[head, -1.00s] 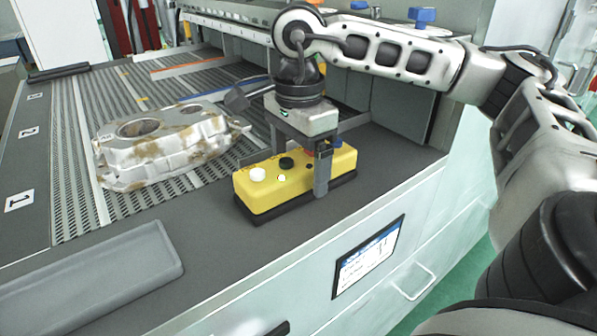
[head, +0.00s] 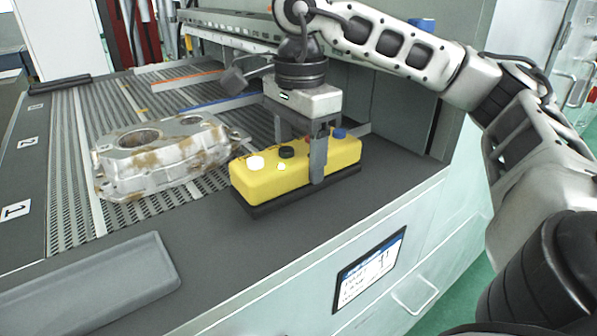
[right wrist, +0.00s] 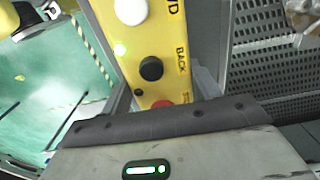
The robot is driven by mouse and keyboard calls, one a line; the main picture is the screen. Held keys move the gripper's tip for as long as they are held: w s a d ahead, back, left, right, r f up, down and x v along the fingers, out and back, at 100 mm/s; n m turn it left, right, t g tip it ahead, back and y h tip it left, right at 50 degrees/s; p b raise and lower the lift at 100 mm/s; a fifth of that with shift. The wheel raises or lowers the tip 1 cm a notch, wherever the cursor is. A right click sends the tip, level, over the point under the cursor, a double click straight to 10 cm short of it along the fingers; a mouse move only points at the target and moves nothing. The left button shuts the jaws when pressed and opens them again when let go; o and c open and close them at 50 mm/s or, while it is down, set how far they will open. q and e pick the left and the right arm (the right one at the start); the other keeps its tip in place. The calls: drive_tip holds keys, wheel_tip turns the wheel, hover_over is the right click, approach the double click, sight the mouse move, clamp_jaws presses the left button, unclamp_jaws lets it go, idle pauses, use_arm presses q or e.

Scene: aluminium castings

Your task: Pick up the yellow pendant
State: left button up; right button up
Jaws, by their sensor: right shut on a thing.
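The yellow pendant (head: 262,182) is a long yellow box with a dark underside and white, black, red and blue buttons on top. It is at the front right of the grey work surface in the head view. My right gripper (head: 301,152) comes down from above and is shut across it, one finger on its front side; the far finger is mostly hidden behind it. In the right wrist view the pendant (right wrist: 172,60) runs between the fingers (right wrist: 160,95), with "BACK" lettering visible. It looks slightly raised, though any gap beneath is hard to see. My left gripper is out of view.
A stained aluminium casting (head: 165,160) lies on the slatted belt (head: 75,190) left of the pendant. A grey tray (head: 95,285) is at the front left. A display panel (head: 370,268) and handle are on the cabinet front. The dark surface between tray and pendant is clear.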

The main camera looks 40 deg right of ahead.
use_arm(q)
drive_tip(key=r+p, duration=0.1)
drive_tip(key=p, duration=0.2)
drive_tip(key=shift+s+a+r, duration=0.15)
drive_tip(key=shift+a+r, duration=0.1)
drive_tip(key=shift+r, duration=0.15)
use_arm(e)
drive_tip(key=s+a+r, duration=0.2)
drive_tip(key=s+r, duration=0.7)
drive_tip(key=s, duration=0.4)
drive_tip(key=shift+s, duration=0.15)
